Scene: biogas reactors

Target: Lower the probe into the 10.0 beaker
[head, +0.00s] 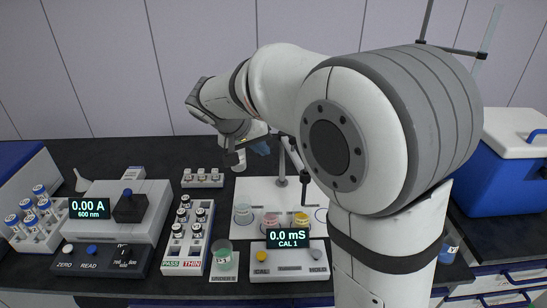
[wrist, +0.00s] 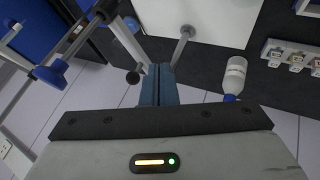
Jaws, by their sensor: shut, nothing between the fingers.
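My gripper (wrist: 158,85) is shut and empty in the wrist view, its two blue fingers pressed together. In the head view my gripper (head: 260,147) is raised above the back of the bench, partly behind my arm. A grey stand (head: 281,163) with a slanted rod stands on a white board beside my arm; I cannot tell which part is the probe. Three beakers stand in front of it: a clear one (head: 243,215), a pink one (head: 271,220) and a yellow one (head: 301,220). Their labels are too small to read, so I cannot tell which is 10.0.
A conductivity meter (head: 288,262) reading 0.0 mS, CAL 1 sits before the beakers. A green beaker (head: 223,258) and a vial rack (head: 188,235) stand left of it.

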